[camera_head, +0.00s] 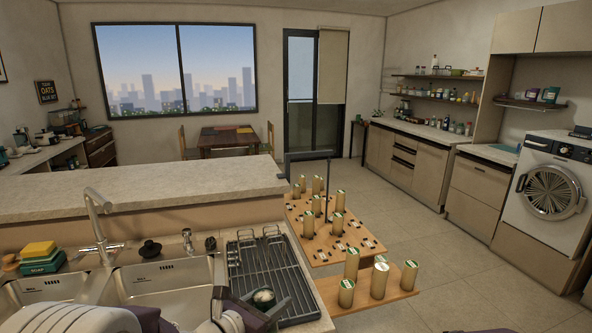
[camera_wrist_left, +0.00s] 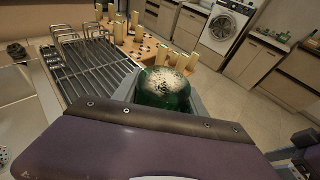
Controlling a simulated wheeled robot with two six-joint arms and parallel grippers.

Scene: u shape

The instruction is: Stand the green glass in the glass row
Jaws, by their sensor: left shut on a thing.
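The green glass (camera_head: 264,297) is between the fingers of my left gripper (camera_head: 267,303), at the front of the metal rack in the head view. In the left wrist view the green glass (camera_wrist_left: 166,88) shows dark green sides and a pale, speckled round end, with the gripper's fingers (camera_wrist_left: 164,98) around it. Its lower part is hidden by my gripper. I cannot tell whether it touches the rack. I cannot make out which spot is the glass row.
The wire rack (camera_head: 258,253) stands on the counter, right of the sinks (camera_head: 165,284). Beyond its right edge are wooden boards (camera_head: 327,290) with several gold cylinders (camera_head: 379,281). A sponge stack (camera_head: 40,258) and a tap (camera_head: 100,225) are at left. Open floor lies at right.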

